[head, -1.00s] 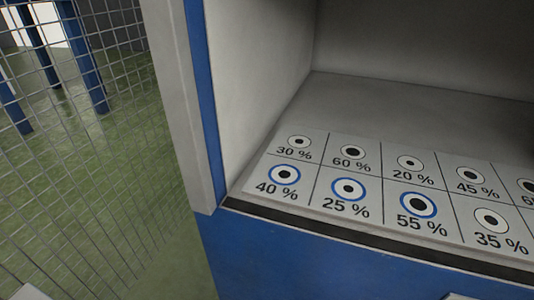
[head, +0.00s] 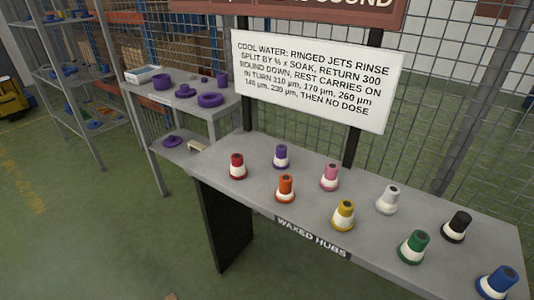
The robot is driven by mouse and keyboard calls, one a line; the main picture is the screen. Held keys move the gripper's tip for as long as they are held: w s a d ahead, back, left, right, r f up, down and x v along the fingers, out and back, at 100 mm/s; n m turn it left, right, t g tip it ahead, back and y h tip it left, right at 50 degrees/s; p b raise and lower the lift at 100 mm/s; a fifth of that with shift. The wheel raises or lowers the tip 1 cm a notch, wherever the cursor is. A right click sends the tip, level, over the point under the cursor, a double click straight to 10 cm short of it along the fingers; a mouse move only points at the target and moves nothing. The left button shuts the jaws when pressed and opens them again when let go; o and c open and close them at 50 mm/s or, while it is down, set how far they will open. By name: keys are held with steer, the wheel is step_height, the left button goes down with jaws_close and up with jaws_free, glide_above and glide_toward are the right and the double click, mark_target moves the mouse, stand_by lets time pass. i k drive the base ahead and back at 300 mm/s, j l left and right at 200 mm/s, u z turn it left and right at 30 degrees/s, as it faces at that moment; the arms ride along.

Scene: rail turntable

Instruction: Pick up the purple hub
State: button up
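The purple hub (head: 281,156) stands upright on the grey table (head: 300,222) labelled "WAXED HUBS", in the back row. It has a purple top and a white lower part. The red hub (head: 237,166) is to its left, the orange hub (head: 286,188) in front of it and the pink hub (head: 329,177) to its right. My gripper is not in view.
Yellow (head: 343,215), white (head: 387,200), green (head: 413,247), black (head: 456,226) and blue (head: 497,283) hubs stand further right. A sign (head: 315,80) on posts and mesh fence rise behind. Another table (head: 215,112) holds purple parts. Green floor at left is clear.

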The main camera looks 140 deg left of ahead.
mark_target(281, 162)
steer(key=u, duration=4.1)
